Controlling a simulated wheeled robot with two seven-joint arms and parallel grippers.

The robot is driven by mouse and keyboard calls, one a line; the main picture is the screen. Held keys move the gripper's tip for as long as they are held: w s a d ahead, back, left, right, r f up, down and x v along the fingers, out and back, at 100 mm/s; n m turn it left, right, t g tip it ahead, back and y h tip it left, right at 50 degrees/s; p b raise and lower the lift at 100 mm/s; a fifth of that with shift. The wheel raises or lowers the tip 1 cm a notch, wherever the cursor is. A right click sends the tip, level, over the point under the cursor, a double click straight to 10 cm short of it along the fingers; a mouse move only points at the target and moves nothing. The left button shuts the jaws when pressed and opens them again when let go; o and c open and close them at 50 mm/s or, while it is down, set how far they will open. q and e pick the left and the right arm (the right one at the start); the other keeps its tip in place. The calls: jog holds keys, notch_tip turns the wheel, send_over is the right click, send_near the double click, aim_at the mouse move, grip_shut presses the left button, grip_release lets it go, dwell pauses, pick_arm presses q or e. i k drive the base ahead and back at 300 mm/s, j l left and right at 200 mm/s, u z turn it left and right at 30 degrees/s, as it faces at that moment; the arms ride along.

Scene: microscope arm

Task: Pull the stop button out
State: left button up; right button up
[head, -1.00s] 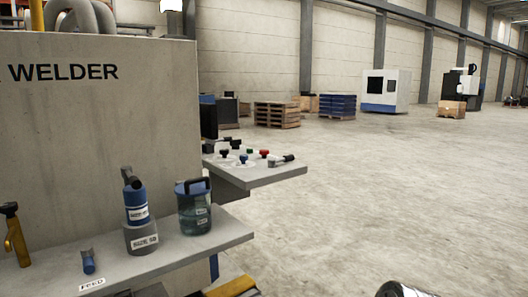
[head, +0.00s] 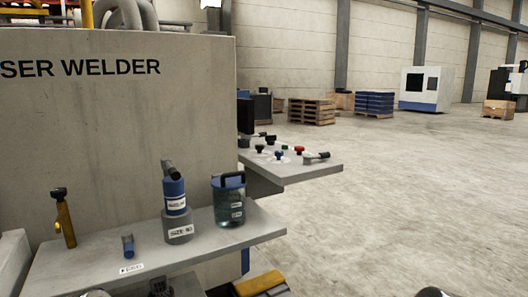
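A small control shelf (head: 312,172) juts out from the right side of the welder cabinet. On it stand several knobs. The red one (head: 299,150), with a mushroom-like head, looks like the stop button; it is too small to tell whether it is in or out. A blue knob (head: 279,155) and a green knob (head: 284,147) stand close by. A black-handled lever (head: 316,157) lies at the shelf's right. Neither gripper shows clearly; only rounded metal parts, probably of my arms, show at the bottom edge.
The welder cabinet (head: 110,130) fills the left. Its front ledge (head: 85,266) bears a blue bottle tool (head: 174,192), a lidded jug (head: 229,200), a small blue piece (head: 128,245) and a yellow-handled tool (head: 65,220). Open floor (head: 420,200) lies to the right.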

aim_at(299, 150)
jog(key=l+u, duration=0.1)
jog(key=u, duration=0.4)
jog(key=i+l+u, duration=0.15)
jog(key=l+u, duration=0.15)
jog(key=l, duration=0.15)
jog(key=i+l+u, duration=0.1)
jog(key=l+u, duration=0.15)
jog(key=l, duration=0.2)
jog(key=l+u, duration=0.3)
jog(key=l, duration=0.15)
